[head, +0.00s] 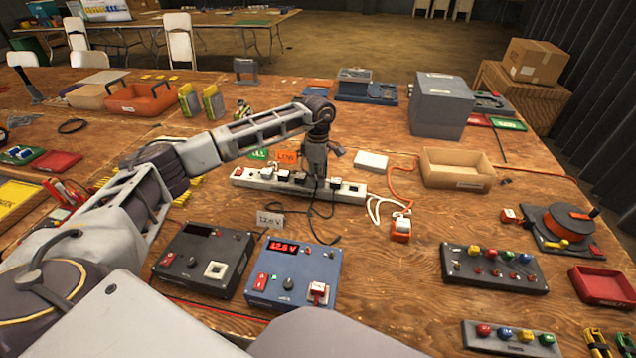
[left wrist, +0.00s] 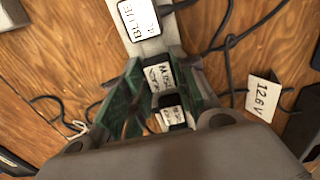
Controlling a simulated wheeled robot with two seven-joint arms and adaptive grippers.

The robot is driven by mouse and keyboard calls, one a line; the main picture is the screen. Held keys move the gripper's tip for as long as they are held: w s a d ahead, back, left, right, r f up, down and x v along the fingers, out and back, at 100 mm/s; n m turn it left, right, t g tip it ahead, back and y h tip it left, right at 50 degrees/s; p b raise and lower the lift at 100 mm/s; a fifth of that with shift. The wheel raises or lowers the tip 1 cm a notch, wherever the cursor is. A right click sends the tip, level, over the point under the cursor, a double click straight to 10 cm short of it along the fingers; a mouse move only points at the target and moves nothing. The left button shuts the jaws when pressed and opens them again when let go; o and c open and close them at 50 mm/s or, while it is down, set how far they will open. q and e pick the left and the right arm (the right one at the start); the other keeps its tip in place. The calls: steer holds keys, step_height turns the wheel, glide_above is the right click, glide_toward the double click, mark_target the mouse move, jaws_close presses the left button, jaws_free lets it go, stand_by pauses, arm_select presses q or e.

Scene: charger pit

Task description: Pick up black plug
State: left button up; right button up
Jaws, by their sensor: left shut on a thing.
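A white power strip (head: 348,193) lies across the middle of the table with several plugs in it. My left gripper (head: 316,178) points down over the strip, right of its middle. In the left wrist view its green-lined fingers (left wrist: 162,72) are closed on a black plug (left wrist: 158,88) with a white label. I cannot tell if that plug is still seated in the strip, as the fingers hide its base. Another labelled black piece (left wrist: 173,112) shows closer to the palm. Other black plugs (head: 282,175) sit on the strip to the left. My right gripper is not in view.
A plug labelled BLUE (left wrist: 139,16) and dark cables lie close to the fingers. A 12.6 V card (head: 270,220) and a blue meter box (head: 293,276) stand in front. A cardboard tray (head: 457,168) and grey box (head: 441,105) are to the right.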

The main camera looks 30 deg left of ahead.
arm_select(q)
steer(key=shift+r, duration=0.15)
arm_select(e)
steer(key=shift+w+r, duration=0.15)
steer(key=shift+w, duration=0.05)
arm_select(q)
steer(key=shift+r, duration=0.55)
step_height(320, 180, up, 9)
steer(key=p, duration=0.1)
steer(key=shift+f, duration=0.15)
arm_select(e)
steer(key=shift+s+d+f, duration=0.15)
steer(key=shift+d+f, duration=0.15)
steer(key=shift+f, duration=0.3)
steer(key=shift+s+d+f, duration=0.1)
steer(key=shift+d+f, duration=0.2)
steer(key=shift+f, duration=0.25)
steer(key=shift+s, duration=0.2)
